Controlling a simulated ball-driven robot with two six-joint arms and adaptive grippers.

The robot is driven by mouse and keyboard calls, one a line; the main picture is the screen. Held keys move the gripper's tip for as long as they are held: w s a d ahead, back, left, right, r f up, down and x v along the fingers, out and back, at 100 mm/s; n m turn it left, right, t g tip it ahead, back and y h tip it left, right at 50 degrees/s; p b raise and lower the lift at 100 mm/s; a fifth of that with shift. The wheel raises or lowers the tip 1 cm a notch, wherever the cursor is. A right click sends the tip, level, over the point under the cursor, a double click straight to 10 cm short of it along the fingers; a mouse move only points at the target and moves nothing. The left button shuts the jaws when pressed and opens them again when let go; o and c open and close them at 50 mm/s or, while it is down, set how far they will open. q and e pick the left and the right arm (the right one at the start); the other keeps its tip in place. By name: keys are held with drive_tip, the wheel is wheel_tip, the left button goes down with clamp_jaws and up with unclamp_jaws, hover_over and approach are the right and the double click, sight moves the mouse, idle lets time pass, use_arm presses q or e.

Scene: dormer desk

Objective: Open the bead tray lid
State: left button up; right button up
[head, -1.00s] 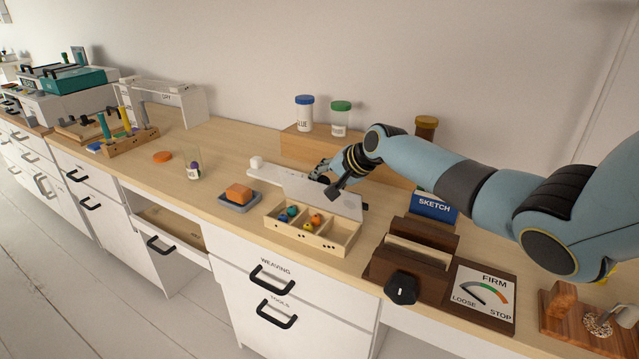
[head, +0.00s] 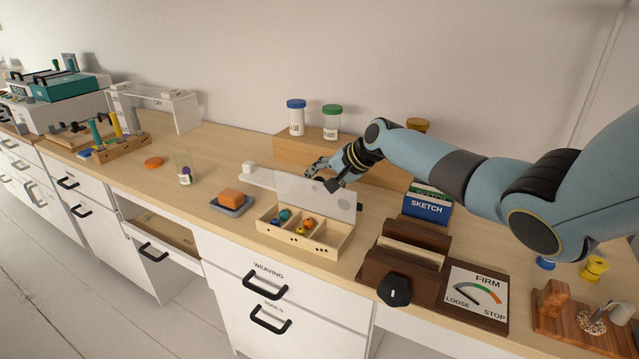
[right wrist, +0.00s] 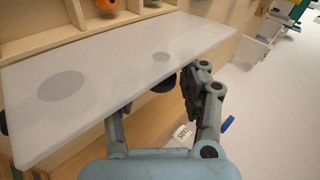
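The bead tray (head: 325,247) is a pale wooden box with compartments holding several coloured beads. Its grey-white lid (head: 318,196) stands raised along the tray's rear edge, leaving the compartments uncovered. In the right wrist view the lid (right wrist: 110,75) crosses the picture as a flat panel with two darker round spots. My right gripper (head: 325,176) is at the lid's upper edge, on its far side. Its fingers (right wrist: 165,105) are apart, and the lid hides part of one. I cannot tell whether they touch the lid. My left gripper is out of view.
An orange block on a grey dish (head: 230,201) sits left of the tray. A dark wooden holder (head: 405,260) and a FIRM/LOOSE dial board (head: 475,297) stand to the right. Jars (head: 296,117) stand on a wooden riser behind.

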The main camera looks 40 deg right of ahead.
drive_tip(key=shift+o, duration=0.5)
drive_tip(key=shift+w+a, duration=0.15)
drive_tip(key=shift+a, duration=0.05)
drive_tip(key=v, duration=1.2)
